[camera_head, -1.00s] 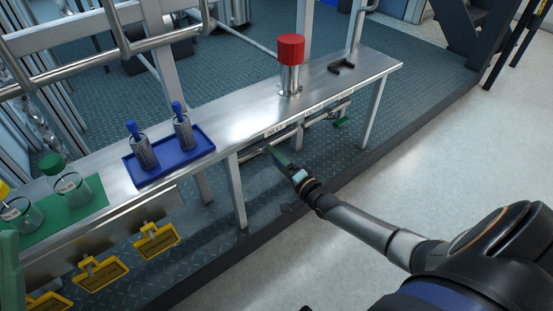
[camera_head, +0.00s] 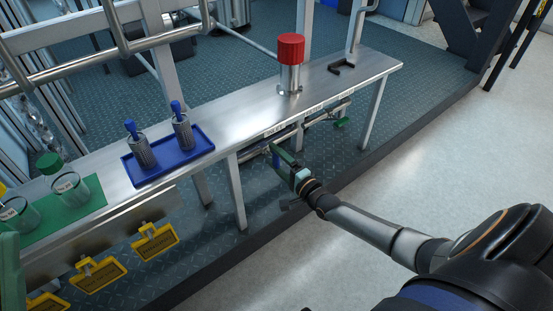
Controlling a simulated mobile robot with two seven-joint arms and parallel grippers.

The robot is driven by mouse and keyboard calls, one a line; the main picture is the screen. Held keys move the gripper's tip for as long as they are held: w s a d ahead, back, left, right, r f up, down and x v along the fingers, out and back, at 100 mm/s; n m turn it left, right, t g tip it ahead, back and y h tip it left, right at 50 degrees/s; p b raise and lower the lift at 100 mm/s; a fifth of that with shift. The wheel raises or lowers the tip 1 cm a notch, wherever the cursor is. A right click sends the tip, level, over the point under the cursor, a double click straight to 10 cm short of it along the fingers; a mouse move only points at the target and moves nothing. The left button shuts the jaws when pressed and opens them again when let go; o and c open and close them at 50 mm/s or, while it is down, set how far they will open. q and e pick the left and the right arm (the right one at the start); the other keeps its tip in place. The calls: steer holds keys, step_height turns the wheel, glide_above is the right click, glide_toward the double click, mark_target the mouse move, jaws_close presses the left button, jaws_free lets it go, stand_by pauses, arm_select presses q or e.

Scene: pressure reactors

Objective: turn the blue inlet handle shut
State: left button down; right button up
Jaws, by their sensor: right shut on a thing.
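My right gripper (camera_head: 275,153) is beneath the front edge of the steel bench, at the pipework under the labels. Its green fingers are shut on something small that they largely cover. It sits where a valve handle on this pipe would be, but the blue inlet handle itself cannot be made out, so its angle is unclear. A green handle (camera_head: 341,122) sits farther right on the same pipework, apart from the gripper.
The steel bench (camera_head: 235,115) carries a red-capped cylinder (camera_head: 290,65), a blue tray (camera_head: 195,157) with two blue-topped metal vessels, and glass bottles on a green mat (camera_head: 88,210). Bench legs (camera_head: 234,190) stand near the gripper. Yellow tags (camera_head: 155,242) hang at left. Floor at right is clear.

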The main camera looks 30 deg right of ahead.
steer(key=o, duration=1.2)
steer(key=shift+s, duration=0.15)
steer(key=s+p, duration=0.1)
steer(key=s, duration=0.3)
steer(key=s+p, duration=0.2)
steer(key=s, duration=0.2)
steer(key=s+d+p, duration=0.1)
steer(key=s, duration=0.3)
steer(key=shift+s, duration=0.15)
